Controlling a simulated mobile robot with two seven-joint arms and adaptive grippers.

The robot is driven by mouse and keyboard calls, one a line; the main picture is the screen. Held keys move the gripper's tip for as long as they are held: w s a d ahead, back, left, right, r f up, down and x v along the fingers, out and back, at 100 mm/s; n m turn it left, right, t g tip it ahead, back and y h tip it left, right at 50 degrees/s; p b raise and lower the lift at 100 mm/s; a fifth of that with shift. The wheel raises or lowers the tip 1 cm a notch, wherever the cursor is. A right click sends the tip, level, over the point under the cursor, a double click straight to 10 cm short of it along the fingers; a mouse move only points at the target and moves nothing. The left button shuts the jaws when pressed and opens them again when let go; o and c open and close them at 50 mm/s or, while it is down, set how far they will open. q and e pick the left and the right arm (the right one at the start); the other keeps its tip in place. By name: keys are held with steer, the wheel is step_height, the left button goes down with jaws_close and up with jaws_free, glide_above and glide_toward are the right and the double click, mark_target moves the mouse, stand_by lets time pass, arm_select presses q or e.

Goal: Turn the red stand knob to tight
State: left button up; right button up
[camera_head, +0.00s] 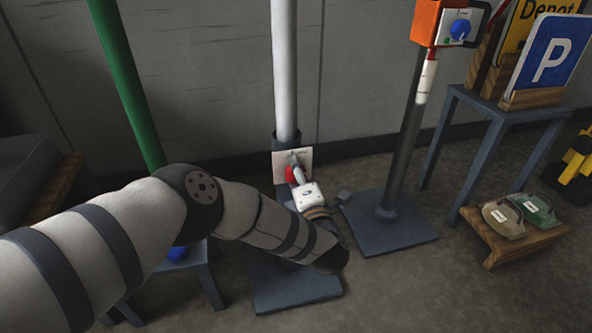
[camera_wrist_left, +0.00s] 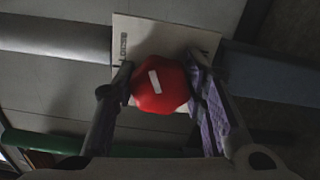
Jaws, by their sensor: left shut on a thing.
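The red stand knob (camera_head: 294,174) sits on a pale label plate (camera_head: 306,158) on the dark socket of the middle stand, which holds a light grey pole (camera_head: 285,70). In the left wrist view the knob (camera_wrist_left: 160,87) is lobed, with a white pointer mark that lies slightly tilted. The plate (camera_wrist_left: 150,35) carries small lettering near the upper left, which reads roughly as "LOOSE". My left gripper (camera_head: 297,176) is at the knob; its fingers (camera_wrist_left: 162,88) lie on both sides of it, shut on it. The tight mark is not readable. My right gripper is not in view.
A second stand with an orange box and blue knob (camera_head: 460,29) is at the right. A blue table (camera_head: 500,108) holds signs, including a parking sign (camera_head: 552,60). A green pole (camera_head: 128,85) is at the left.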

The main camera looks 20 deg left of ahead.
arm_select(q)
steer(key=m, duration=0.6)
steer(key=shift+p, duration=0.4)
steer(key=m, duration=0.4)
steer(key=shift+f, duration=0.1)
steer(key=m, duration=0.3)
steer(key=shift+s+m, duration=0.1)
steer(key=shift+m, duration=0.2)
steer(key=m, duration=0.6)
steer(key=shift+a, duration=0.1)
steer(key=m, duration=0.7)
steer(key=o, duration=1.2)
steer(key=shift+c, duration=0.2)
